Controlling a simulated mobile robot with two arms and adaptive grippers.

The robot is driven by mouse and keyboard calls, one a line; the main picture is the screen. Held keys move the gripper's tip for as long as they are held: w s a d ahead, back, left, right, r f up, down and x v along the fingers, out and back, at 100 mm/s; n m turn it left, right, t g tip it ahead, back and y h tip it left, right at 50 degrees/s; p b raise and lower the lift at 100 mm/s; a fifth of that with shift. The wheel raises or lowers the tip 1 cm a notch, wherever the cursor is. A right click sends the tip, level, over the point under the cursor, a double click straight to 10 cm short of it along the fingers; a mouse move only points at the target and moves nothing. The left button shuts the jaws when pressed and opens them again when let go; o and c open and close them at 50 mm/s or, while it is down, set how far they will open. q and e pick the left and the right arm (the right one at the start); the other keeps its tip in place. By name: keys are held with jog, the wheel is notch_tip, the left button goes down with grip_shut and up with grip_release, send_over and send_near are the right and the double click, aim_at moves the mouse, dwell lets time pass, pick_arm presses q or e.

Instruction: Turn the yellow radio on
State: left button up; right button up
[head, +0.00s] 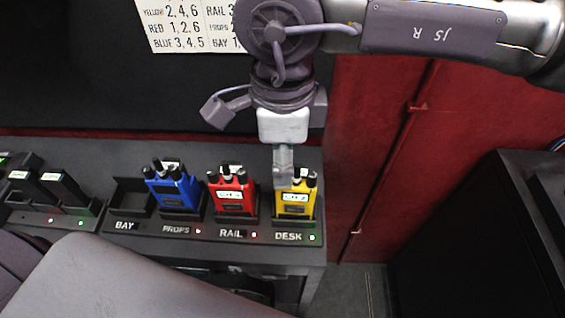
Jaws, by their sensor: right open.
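The yellow radio (295,206) stands upright in the charging dock slot labelled DESK, with dark knobs on top and a pale label on its front. A small light (312,238) beside the DESK label glows whitish green. My right gripper (283,170) hangs down from above, its fingertips at the top left of the yellow radio, near its knobs. It is open, but seen edge-on. It hides part of the radio's top, and I cannot tell whether it touches a knob. My left gripper is not in view.
The red radio (233,194) stands close by in the RAIL slot, and the blue radio (175,194) in the PROPS slot; both lights show red. The BAY slot (128,203) is empty. A dark cabinet (490,235) stands at right. A paper sign (180,28) hangs behind.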

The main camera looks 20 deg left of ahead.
jog(key=shift+f, duration=1.15)
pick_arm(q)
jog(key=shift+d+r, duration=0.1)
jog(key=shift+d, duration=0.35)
pick_arm(e)
grip_shut()
jog(key=m+b, duration=0.1)
jog(key=b, duration=0.1)
jog(key=m+b, duration=0.1)
jog(key=shift+f+b, duration=0.3)
jog(key=shift+b, duration=0.05)
jog(key=shift+r+m, duration=0.25)
jog(key=shift+m, duration=0.35)
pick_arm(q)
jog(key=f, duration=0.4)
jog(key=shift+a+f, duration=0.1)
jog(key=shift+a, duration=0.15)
pick_arm(e)
grip_release()
